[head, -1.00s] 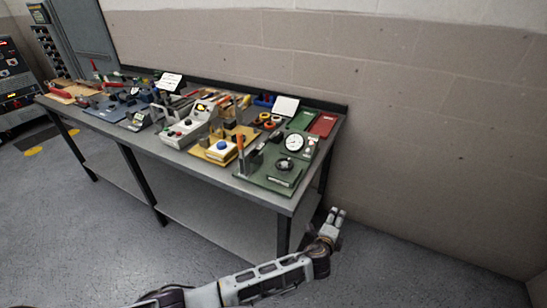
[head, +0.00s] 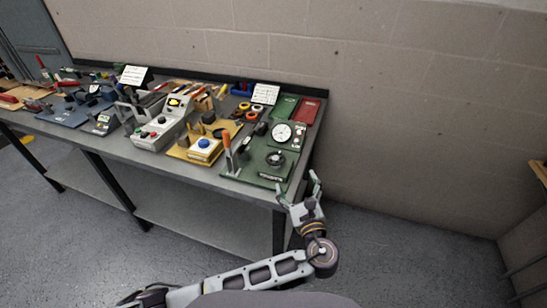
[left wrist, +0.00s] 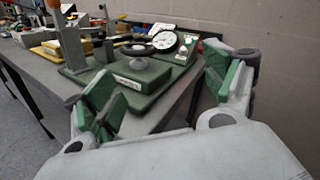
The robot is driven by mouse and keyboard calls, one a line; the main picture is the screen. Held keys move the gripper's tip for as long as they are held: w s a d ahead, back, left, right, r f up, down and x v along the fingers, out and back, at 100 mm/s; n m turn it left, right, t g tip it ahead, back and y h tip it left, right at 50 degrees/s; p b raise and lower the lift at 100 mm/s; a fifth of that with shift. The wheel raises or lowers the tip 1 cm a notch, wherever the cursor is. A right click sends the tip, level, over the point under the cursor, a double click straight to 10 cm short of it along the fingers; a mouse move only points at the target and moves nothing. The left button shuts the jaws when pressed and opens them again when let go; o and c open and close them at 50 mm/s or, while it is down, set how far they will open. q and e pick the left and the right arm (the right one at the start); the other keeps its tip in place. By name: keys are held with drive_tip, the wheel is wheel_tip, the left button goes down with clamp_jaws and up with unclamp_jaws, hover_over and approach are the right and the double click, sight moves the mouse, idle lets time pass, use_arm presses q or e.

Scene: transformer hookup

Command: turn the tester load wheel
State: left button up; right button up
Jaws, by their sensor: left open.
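The tester is a green base (head: 248,172) at the right end of the bench, with a dark load wheel (head: 275,158) on a raised green block and a white round dial (head: 283,134) behind it. In the left wrist view the wheel (left wrist: 137,48) sits flat on top of the labelled block, ahead of the fingers. My left gripper (head: 298,187) is open and empty, just off the bench's right front corner, apart from the wheel. Its green-padded fingers (left wrist: 165,95) spread either side of the block in the left wrist view. My right gripper is not in view.
An orange-handled lever (head: 227,147) stands upright at the base's left. A yellow plate with a blue button (head: 204,144) and a grey meter box (head: 160,127) stand farther left. The wall (head: 420,120) runs behind. The floor right of the bench is clear.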

sight(275, 157)
use_arm(q)
drive_tip(key=shift+s+a+f+m+y, duration=0.1)
drive_tip(key=shift+s+a+m+y, duration=0.1)
drive_tip(key=shift+a+m+y, duration=0.35)
drive_tip(key=shift+s+a+m+y, duration=0.15)
drive_tip(key=shift+a+m+y, duration=0.15)
drive_tip(key=shift+a, duration=0.35)
drive_tip(key=shift+m+g, duration=0.3)
drive_tip(key=shift+m, duration=0.35)
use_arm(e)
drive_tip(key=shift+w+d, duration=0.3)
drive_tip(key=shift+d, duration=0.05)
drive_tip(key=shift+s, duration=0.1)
use_arm(q)
drive_tip(key=shift+w+a, duration=0.15)
drive_tip(key=shift+w, duration=0.2)
drive_tip(key=x, duration=1.1)
drive_tip(key=shift+p, duration=0.3)
drive_tip(key=shift+x, duration=1)
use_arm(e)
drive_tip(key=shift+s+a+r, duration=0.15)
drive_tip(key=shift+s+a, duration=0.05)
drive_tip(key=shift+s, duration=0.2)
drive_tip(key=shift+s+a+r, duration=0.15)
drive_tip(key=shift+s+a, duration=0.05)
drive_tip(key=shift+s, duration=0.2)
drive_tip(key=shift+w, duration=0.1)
